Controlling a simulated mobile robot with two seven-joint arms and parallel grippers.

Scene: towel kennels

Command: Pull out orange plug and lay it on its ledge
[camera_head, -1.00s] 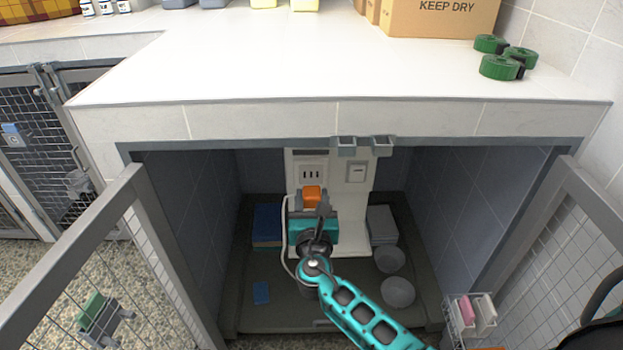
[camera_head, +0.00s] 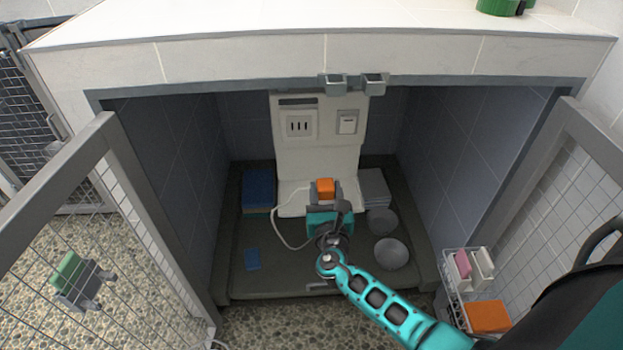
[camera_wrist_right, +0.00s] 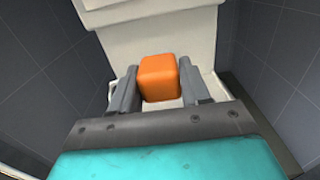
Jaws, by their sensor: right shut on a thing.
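The orange plug (camera_head: 325,186) is a small rounded block with a white cord running off to its left. My right gripper (camera_head: 325,190) is shut on it; in the right wrist view the plug (camera_wrist_right: 159,78) sits between the two grey fingers (camera_wrist_right: 160,90). The socket (camera_head: 298,125) with dark slots is on the white back panel (camera_head: 315,160), and the plug is apart from it, lower and nearer me. The white ledge (camera_head: 293,198) juts out at the panel's foot, behind and beside the gripper. My left gripper is not in view.
Grey bowls (camera_head: 391,253) and a grey stack (camera_head: 375,188) stand right of my arm. A blue stack (camera_head: 258,188) and a blue piece (camera_head: 252,258) lie left. Mesh doors stand open on both sides. A wire basket (camera_head: 462,285) hangs at the right door.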

